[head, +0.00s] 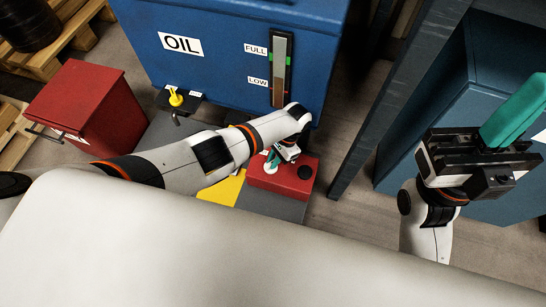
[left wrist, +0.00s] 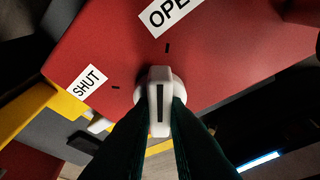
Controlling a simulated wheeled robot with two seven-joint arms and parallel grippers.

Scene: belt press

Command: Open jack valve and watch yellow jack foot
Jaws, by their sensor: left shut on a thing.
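The jack valve is a white knob (left wrist: 160,86) with a black line, set on a red box (head: 285,177). Labels OPEN (left wrist: 168,12) and SHUT (left wrist: 87,82) lie near tick marks on the box. The knob's bar points up the left wrist view, roughly toward the OPEN tick. My left gripper (head: 271,162) is shut on the knob, its dark green fingers on either side. A yellow piece (head: 176,97) stands on a black block, and a flat yellow plate (head: 222,188) lies beside the red box; I cannot tell which is the jack foot.
A blue OIL tank (head: 215,70) with a FULL/LOW gauge (head: 281,70) stands behind my left arm. A red bin (head: 78,105) and wooden pallets are at the left. A dark post (head: 390,105) and a blue-grey cabinet (head: 470,80) are at the right.

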